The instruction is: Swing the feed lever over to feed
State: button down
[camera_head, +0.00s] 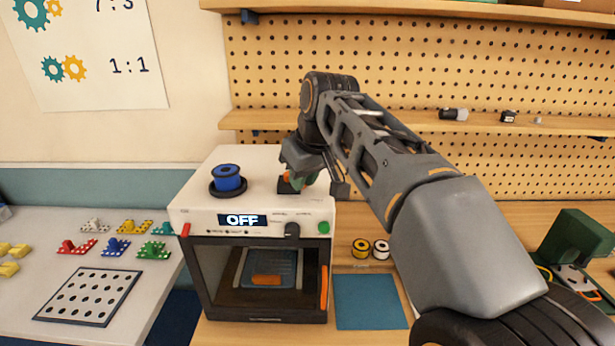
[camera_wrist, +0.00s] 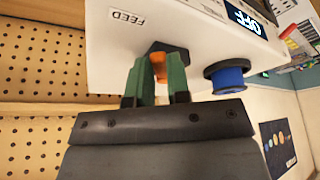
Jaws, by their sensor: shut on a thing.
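The feed lever (camera_wrist: 158,66) is orange and stands on a dark base on top of the white printer (camera_head: 266,184). A FEED label (camera_wrist: 127,19) is beside it in the wrist view. My gripper (camera_wrist: 158,82) has its green fingers on both sides of the lever and is shut on it. In the head view my gripper (camera_head: 296,182) is at the right part of the printer's top, and it partly hides the lever. The printer's display (camera_head: 242,220) reads OFF.
A blue spool (camera_head: 227,177) sits on the printer's top, left of my gripper. A shelf (camera_head: 400,122) and pegboard are behind. A blue mat (camera_head: 369,302) and two small spools (camera_head: 371,249) lie right of the printer. Coloured parts (camera_head: 117,246) lie on the left table.

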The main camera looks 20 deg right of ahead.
aim_at(289, 195)
jog(key=a+m+h, duration=0.1)
jog(key=m, duration=0.1)
jog(key=a+m, duration=0.1)
jog(key=m, duration=0.1)
jog(key=shift+s+h, duration=0.15)
jog(key=shift+h, duration=0.25)
jog(key=shift+a+m+h+p, duration=0.25)
jog(key=shift+a+m+h, duration=0.05)
jog(key=shift+m, duration=0.55)
jog(key=shift+a+m+h+p, duration=0.2)
jog(key=shift+a+m+h, duration=0.1)
jog(key=shift+m, duration=0.55)
jog(key=c, duration=1.1)
grip_release()
jog(key=shift+r, duration=0.1)
jog(key=p+v, duration=0.1)
jog(key=v, duration=1.2)
jog(key=shift+r, duration=0.3)
